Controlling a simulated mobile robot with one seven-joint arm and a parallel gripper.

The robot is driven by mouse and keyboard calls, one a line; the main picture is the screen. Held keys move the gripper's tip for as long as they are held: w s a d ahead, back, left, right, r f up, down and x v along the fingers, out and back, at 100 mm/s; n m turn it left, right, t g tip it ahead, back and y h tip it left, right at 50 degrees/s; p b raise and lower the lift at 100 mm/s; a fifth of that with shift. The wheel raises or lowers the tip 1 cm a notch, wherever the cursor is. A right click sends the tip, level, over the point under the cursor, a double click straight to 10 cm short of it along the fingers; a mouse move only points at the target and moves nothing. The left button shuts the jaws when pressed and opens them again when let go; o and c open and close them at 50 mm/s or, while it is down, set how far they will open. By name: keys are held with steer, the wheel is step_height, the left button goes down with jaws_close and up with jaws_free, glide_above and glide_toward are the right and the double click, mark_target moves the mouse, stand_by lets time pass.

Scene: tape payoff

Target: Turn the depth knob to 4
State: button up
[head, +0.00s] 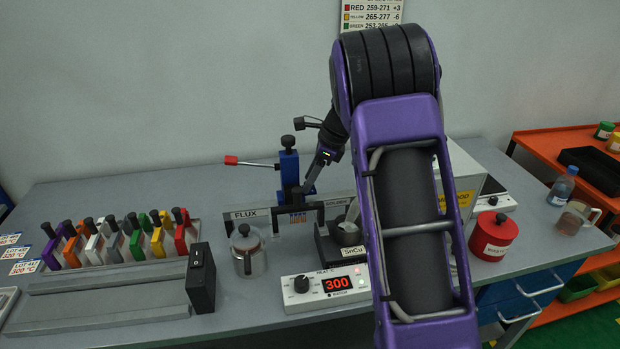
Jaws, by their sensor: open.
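No label reading "depth" is legible in the head view. A dark round knob (288,142) tops the upright blue fixture (289,169) at the back middle of the bench. It may be the depth knob, but I cannot read any scale or setting there. My gripper (304,188) is open, pointing down just right of the blue fixture and below its knob. Its fingertips are small and dark, and I cannot tell whether they touch anything. A second black knob (301,284) sits on the white heat unit (325,288), whose display reads 300.
My arm covers the bench right of centre. A lever with a red end (231,160) sticks out left of the blue fixture. A steel pot (247,252), a black box (201,279) and racked coloured blocks (120,242) stand left. A red canister (493,237) stands right.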

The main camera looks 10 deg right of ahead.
steer(key=shift+f, duration=0.15)
jaws_close()
stand_by(0.5)
steer(key=n, duration=0.2)
steer(key=n+g, duration=0.1)
steer(key=shift+w+n, duration=0.2)
steer(key=shift+n, duration=0.2)
steer(key=n+g, duration=0.2)
steer(key=n, duration=0.2)
steer(key=shift+w+n, duration=0.15)
steer(key=shift+n, duration=0.25)
